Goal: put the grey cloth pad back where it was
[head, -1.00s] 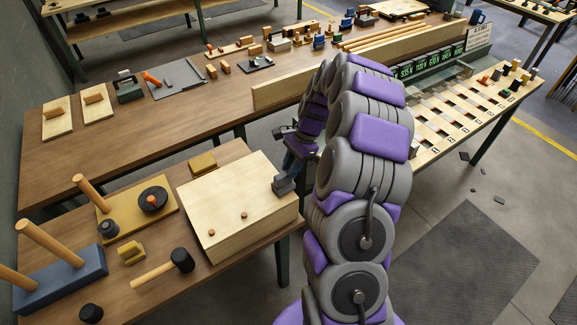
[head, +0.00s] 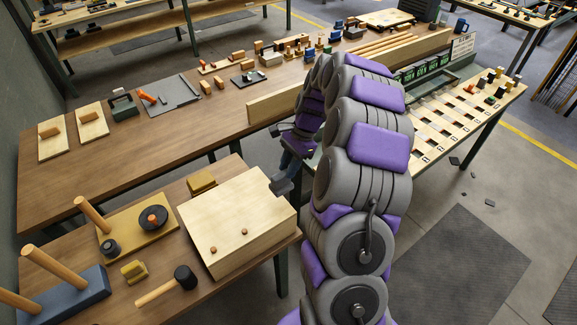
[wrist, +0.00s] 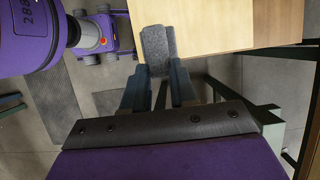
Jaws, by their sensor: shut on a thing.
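My gripper (head: 290,167) is shut on the grey cloth pad (head: 280,187) at the upper right edge of the pale wooden box. In the wrist view, my gripper (wrist: 161,72) has the grey pad (wrist: 157,44) between its fingertips. The pad stands out ahead of the fingers and overlaps the edge of the pale wood surface (wrist: 215,25). I cannot tell whether the pad touches the wood. My arm hides part of the area to the right of the gripper in the head view.
The pale box (head: 235,210) with two small knobs stands on a brown table (head: 130,235). A yellow block (head: 201,181), a mallet (head: 184,278) and a peg board (head: 138,232) are close by. A long workbench (head: 100,165) lies behind. Bare floor is right of the table.

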